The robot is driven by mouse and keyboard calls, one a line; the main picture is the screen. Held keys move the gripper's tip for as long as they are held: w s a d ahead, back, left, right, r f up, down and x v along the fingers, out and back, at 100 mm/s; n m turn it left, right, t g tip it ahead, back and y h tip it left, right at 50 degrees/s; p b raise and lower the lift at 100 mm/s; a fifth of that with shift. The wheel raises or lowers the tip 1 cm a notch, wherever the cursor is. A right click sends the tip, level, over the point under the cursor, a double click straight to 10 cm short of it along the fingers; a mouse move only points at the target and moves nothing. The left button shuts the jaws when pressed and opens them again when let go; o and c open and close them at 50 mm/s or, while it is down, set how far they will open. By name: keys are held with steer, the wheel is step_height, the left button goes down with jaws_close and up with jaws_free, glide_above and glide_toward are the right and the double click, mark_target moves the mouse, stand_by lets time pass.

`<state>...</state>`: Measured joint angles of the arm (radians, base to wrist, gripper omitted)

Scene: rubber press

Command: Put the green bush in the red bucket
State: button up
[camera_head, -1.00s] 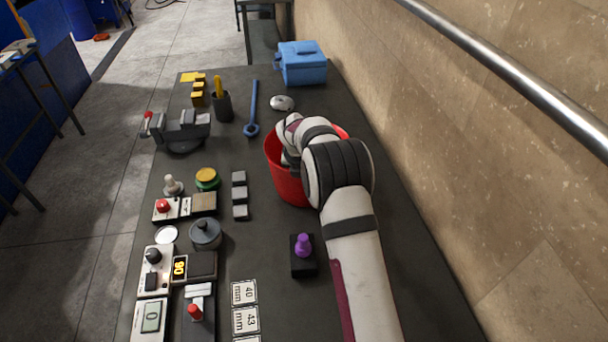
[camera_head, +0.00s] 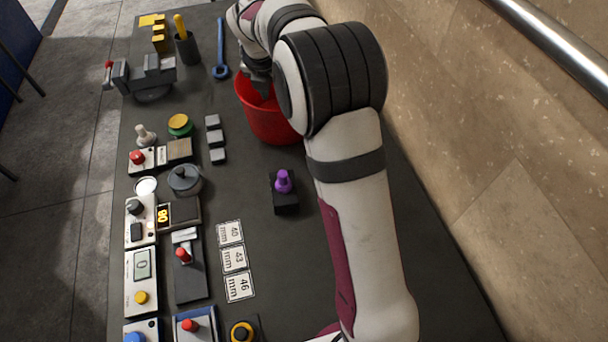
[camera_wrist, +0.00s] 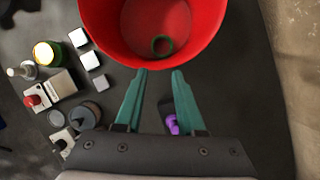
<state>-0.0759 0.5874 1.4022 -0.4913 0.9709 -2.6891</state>
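The red bucket (camera_head: 268,118) stands on the dark table, partly hidden behind my arm in the head view. The wrist view looks into the bucket (camera_wrist: 103,25) from above. The green bush (camera_wrist: 162,45), a small dark green ring, lies inside on the bucket floor. My gripper (camera_wrist: 161,72) has two teal fingers spread apart with nothing between them. Its tips appear at the bucket's near rim in the wrist view. In the head view, my gripper (camera_head: 260,88) is over the bucket's opening; its fingertips are not clear there.
A purple peg on a black block (camera_head: 284,187) stands in front of the bucket. Several grey blocks (camera_head: 215,140), a green-and-yellow round piece (camera_head: 180,125) and control boxes (camera_head: 141,275) are to the left. A blue wrench (camera_head: 221,50) lies behind. A wall (camera_head: 470,130) runs along the right.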

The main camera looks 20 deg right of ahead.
steer(key=s+r+m+g, duration=0.1)
steer(key=s+r+m, duration=0.4)
steer(key=s+m, duration=0.7)
steer(key=s+a+f+m+g+y, duration=0.1)
steer(key=s+m, duration=1.1)
steer(key=s, duration=0.2)
steer(key=s+a+f+m+g+y, duration=0.2)
steer(key=s+m, duration=0.9)
steer(key=s, duration=0.3)
steer(key=shift+s+a+m, duration=0.15)
steer(key=shift+s+m, duration=0.1)
steer(key=shift+m, duration=0.15)
